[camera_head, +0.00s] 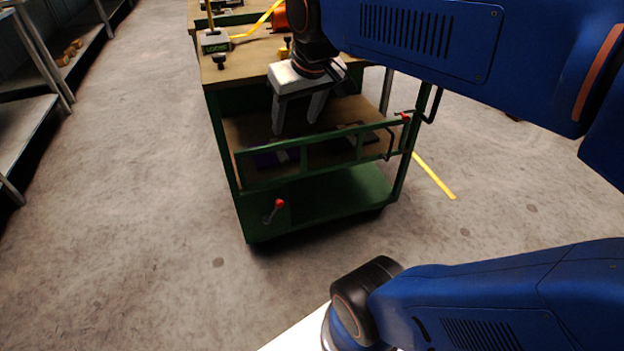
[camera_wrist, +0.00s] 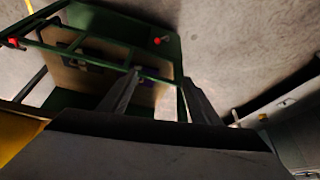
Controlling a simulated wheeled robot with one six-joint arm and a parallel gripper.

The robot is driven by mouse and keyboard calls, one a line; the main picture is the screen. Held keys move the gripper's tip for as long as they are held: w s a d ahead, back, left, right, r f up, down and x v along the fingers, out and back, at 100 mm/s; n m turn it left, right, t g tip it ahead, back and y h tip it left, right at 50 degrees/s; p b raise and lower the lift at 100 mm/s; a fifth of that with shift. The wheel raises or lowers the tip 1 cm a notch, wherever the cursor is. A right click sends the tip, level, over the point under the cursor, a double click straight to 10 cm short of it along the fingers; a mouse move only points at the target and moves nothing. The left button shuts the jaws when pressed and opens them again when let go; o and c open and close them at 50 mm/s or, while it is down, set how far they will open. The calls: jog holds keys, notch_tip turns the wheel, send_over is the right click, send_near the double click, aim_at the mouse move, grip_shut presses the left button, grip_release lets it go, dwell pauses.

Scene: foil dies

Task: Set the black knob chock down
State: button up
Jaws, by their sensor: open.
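The black knob chock (camera_head: 219,61), as far as I can tell, is the small black knobbed piece at the front left of the green cart's wooden top (camera_head: 240,73). My gripper (camera_head: 295,127) is open and empty, pointing down at the front of the cart, right of the chock and lower than it. In the wrist view my gripper's two fingers (camera_wrist: 161,76) are apart with nothing held between them. I cannot make out the chock in the wrist view.
A purple piece (camera_head: 275,157) and a dark flat item (camera_head: 355,134) lie on the cart's lower wooden shelf, behind a green rail (camera_head: 340,150). A yellow-knobbed piece (camera_head: 285,48) and a grey labelled block (camera_head: 213,42) stand on top. Shelving (camera_head: 30,140) is at left; floor between is clear.

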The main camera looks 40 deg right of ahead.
jog(key=s+a+f+n, duration=0.1)
jog(key=s+a+f, duration=0.1)
jog(key=s+f, duration=0.7)
jog(key=shift+s+a+f, duration=0.3)
jog(key=shift+a+f, duration=0.05)
jog(key=shift+f, duration=0.15)
